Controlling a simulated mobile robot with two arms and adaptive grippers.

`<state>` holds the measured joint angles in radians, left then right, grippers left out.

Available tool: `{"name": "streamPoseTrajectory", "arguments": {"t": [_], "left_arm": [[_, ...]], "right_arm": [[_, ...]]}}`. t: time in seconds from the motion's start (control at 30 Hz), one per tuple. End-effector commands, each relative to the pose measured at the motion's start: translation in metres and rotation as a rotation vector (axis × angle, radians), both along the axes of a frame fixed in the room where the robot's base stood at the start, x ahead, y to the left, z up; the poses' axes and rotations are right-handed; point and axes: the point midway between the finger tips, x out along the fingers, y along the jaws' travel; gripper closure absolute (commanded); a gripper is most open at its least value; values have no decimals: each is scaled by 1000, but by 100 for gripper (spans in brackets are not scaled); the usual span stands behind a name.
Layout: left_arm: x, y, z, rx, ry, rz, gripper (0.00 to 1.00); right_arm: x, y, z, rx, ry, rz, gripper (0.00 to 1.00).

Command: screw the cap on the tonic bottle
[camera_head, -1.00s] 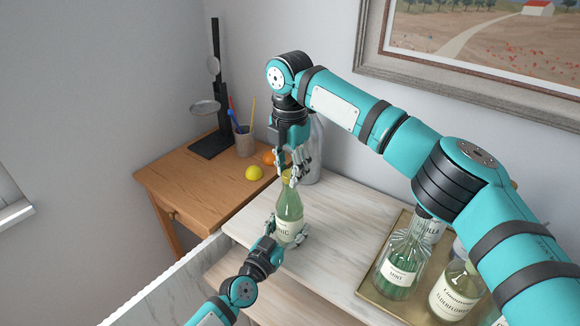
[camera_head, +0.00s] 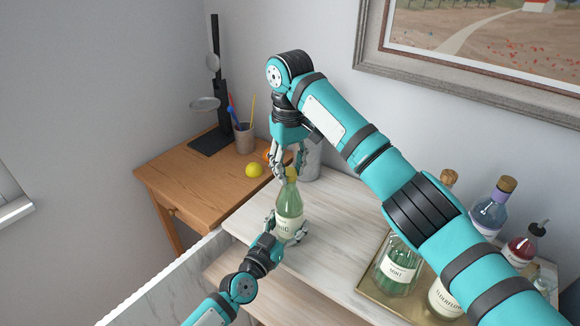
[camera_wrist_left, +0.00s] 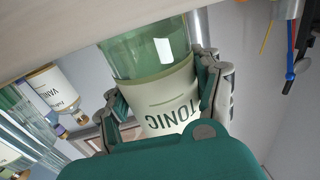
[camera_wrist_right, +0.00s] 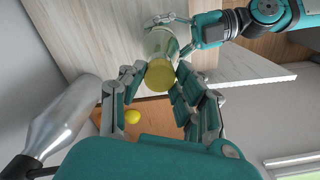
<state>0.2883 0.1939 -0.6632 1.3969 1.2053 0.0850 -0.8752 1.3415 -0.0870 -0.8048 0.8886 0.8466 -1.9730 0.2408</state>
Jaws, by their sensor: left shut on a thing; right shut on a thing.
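The green tonic bottle (camera_head: 289,203) stands upright near the left edge of the pale worktop. Its cream label shows in the left wrist view (camera_wrist_left: 165,112). My left gripper (camera_head: 288,231) is shut around the lower body of the bottle, on both sides of the label. The yellow cap (camera_wrist_right: 160,76) sits at the mouth of the bottle. My right gripper (camera_head: 285,172) comes from above and is shut on the cap, which shows between its fingertips in the right wrist view. The thread under the cap is hidden, so its seating cannot be told.
A brass tray (camera_head: 372,292) at the right holds several bottles, partly hidden by my right arm. A silver bottle (camera_wrist_right: 62,117) stands close behind my right gripper. A wooden side table (camera_head: 180,176) at the left bears a lemon (camera_head: 254,170), a pen cup (camera_head: 244,138) and a black stand.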

Motion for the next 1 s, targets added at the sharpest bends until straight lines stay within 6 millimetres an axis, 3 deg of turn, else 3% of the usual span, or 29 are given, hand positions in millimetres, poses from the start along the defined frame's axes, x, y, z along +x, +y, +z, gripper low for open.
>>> {"name": "streamPoseTrajectory", "arguments": {"t": [0.3,0.47,0.63,0.67,0.8,1.0], "left_arm": [[-1,0,-1,3,-1,-1,100],[-1,0,-1,3,-1,-1,100],[-1,0,-1,3,-1,-1,100],[-1,0,-1,3,-1,-1,100],[-1,0,-1,3,-1,-1,100],[-1,0,-1,4,0,-1,100]], "right_arm": [[1,0,0,0,-4,-849,81],[1,0,0,0,-4,-1162,81],[2,-1,0,1,-5,-1187,81],[2,-1,0,1,-5,-1186,66],[1,0,0,0,-4,-1184,48],[1,0,0,0,-2,-1182,46]]}}
